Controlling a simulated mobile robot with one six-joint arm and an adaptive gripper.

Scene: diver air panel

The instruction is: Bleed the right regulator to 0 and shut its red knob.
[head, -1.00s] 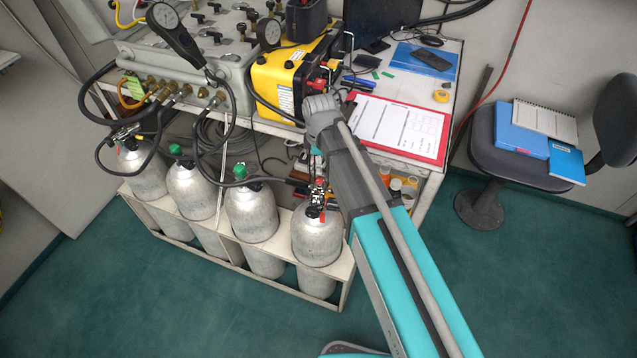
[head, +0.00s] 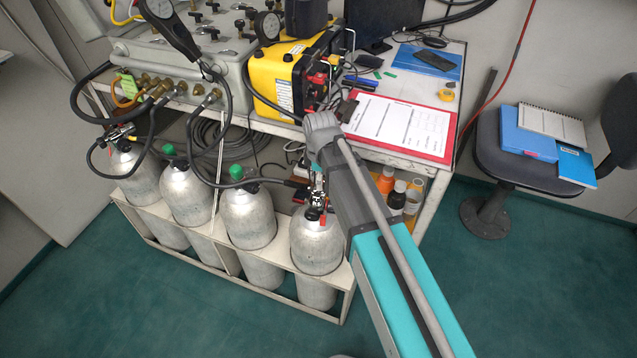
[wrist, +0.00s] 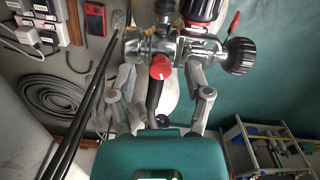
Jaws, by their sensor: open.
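The right regulator (wrist: 185,48) is a chrome valve body in the wrist view. Its red knob (wrist: 161,68) faces me near the picture's middle. My gripper (wrist: 160,104) is open, with one finger on each side below the red knob. I see no grip on the knob; whether a finger touches the fitting, I cannot tell. A black hand knob (wrist: 240,55) sits on the right, and a red-ringed black knob (wrist: 203,10) on top. In the head view the right cylinder (head: 317,242) stands upright in the rack, its valve partly hidden by my arm. No gauge reading is legible.
Several grey cylinders stand in the white rack (head: 225,262). Black hoses (wrist: 85,110) pass left of my gripper. The bench above holds a yellow case (head: 278,80) and a red clipboard (head: 400,125). Bottles (head: 397,195) stand on a shelf right of my arm.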

